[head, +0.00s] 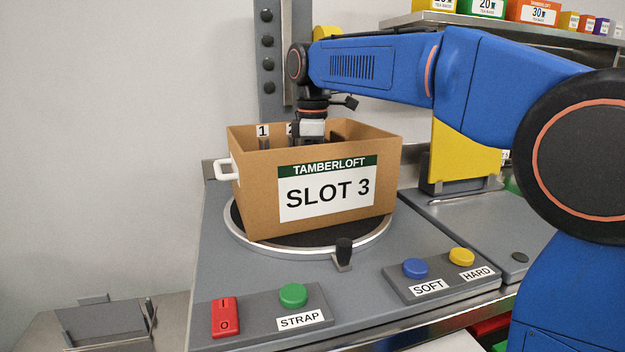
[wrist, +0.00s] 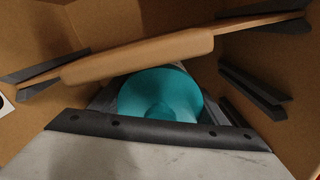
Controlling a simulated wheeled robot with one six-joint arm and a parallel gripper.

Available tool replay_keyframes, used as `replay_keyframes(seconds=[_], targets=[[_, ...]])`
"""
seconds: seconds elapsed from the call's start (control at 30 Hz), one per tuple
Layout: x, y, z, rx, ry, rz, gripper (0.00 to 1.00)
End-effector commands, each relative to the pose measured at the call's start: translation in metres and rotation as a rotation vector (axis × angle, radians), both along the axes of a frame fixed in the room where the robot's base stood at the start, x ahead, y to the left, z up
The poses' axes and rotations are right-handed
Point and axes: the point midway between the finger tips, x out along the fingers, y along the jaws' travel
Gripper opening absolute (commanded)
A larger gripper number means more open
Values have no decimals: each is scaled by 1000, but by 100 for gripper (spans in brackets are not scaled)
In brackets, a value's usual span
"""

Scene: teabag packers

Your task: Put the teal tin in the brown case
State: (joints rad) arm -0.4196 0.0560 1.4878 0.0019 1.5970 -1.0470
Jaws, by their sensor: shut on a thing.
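The brown case (head: 255,190) stands upright and open-topped on a round turntable, with a "TAMBERLOFT SLOT 3" label on its front. My gripper reaches down into it from above; the fingers are hidden behind the front wall in the head view. In the wrist view, the teal tin (wrist: 160,95) shows as a round teal top between the fingers of my gripper (wrist: 158,112), which is shut on it. The case's cardboard walls surround it. The tin's lower part is hidden, so I cannot tell whether it touches the floor.
A tan divider (wrist: 140,58) crosses the case close beside the tin, its ends in dark slotted rails (wrist: 252,92). Tags 1 (head: 263,130) and 2 show at the back rim. Button panels (head: 293,296) stand in front.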

Motion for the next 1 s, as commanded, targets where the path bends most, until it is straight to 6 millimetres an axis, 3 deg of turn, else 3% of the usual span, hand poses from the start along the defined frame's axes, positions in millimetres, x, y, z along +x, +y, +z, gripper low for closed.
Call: replay_keyframes(seconds=[0.03, 0.1, 0.53, 1.0], targets=[[0, 0, -1, 0, 0, 0, 70], [0, 0, -1, 0, 0, 0, 86], [0, 0, 7, 0, 0, 0, 86], [1, 0, 90, 1, -2, 0, 86]])
